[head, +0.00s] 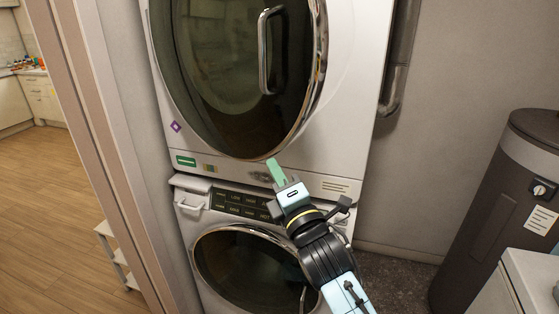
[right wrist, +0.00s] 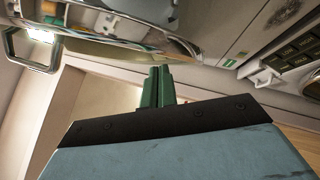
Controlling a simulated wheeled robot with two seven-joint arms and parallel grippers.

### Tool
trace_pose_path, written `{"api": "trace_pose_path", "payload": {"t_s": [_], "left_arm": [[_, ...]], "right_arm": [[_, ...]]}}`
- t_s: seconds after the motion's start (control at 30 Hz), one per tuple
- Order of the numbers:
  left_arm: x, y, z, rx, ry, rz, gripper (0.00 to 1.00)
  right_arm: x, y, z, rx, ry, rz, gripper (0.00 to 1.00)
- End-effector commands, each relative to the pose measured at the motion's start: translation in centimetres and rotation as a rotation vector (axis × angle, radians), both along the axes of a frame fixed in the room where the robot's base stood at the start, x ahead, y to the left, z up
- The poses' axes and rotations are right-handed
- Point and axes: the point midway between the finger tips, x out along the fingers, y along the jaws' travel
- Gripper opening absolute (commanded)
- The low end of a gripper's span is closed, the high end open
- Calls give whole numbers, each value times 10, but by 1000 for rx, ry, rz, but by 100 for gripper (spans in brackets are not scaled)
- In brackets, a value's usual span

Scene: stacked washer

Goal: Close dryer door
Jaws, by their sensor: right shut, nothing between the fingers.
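The dryer (head: 355,110) is the upper white machine of the stack. Its round dark glass door (head: 215,75) has a chrome rim and a vertical chrome handle (head: 264,50). The door lies against the dryer front or close to it; I cannot tell whether it is fully shut. My right gripper (head: 274,166) has its green fingers together and empty, in front of the dryer's lower edge, just below the door's bottom rim. In the right wrist view, the fingers (right wrist: 158,85) point toward the machine front, and the door handle (right wrist: 32,45) shows at upper left. My left gripper is out of view.
The washer (head: 250,262) stands below, with a dark button panel (head: 240,205) and a round door. A dark cylindrical tank (head: 495,215) and a white cabinet (head: 525,285) are at right. A door frame (head: 100,130) is at left.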

Motion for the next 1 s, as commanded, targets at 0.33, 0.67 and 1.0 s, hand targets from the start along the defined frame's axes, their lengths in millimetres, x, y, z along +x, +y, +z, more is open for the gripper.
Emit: {"api": "trace_pose_path", "payload": {"t_s": [0.33, 0.67, 1.0], "left_arm": [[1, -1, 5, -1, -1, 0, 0], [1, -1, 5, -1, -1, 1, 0], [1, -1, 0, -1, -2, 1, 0]], "right_arm": [[14, -6, 6, 0, 2, 1, 0], [23, -14, 6, -5, 0, 0, 0], [76, -47, 7, -11, -17, 122, 0]]}}
